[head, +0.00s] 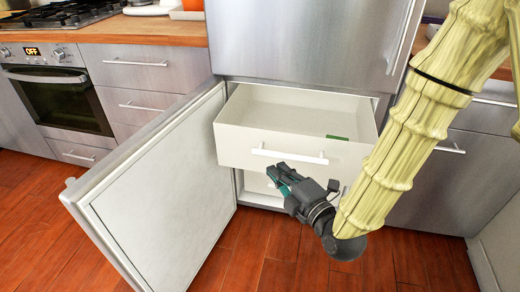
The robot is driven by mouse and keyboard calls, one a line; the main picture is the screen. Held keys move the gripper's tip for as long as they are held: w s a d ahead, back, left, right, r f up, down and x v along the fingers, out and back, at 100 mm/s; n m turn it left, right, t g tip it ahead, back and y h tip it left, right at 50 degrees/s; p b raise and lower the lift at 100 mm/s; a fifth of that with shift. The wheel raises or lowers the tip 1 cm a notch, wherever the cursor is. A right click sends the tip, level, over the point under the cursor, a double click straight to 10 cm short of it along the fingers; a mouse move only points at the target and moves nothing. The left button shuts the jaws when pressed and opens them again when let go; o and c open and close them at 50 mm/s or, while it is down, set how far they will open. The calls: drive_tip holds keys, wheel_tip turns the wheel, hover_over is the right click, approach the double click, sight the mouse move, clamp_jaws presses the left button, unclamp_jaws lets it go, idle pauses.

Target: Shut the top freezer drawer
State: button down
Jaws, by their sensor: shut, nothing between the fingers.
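The top freezer drawer (231,146) is white, pulled out, and looks empty apart from a small green patch at its right rim. Its white bar handle (290,155) runs across the front. My gripper (277,176) is shut and empty, just below the handle in the picture; I cannot tell whether it touches the drawer front. The freezer door (150,195) stands wide open to the left. A lower drawer (256,183) shows below the top one, partly hidden by my gripper.
The steel upper fridge door (300,40) is shut above the drawer. An oven (60,98) and steel drawers (147,75) stand at the left. Cabinets (440,180) stand at the right. The wooden floor (275,255) in front is clear.

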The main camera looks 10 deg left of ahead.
drive_tip(key=n, duration=0.1)
drive_tip(key=b, duration=0.3)
approach(250, 131)
drive_tip(key=a, duration=0.3)
drive_tip(key=shift+w+f+y+b, duration=0.15)
drive_tip(key=shift+w+y+b, duration=0.05)
drive_tip(key=shift+w, duration=0.65)
drive_tip(key=shift+w+f+y+b, duration=0.1)
drive_tip(key=shift+w+y+b, duration=0.1)
drive_tip(key=shift+w, duration=0.6)
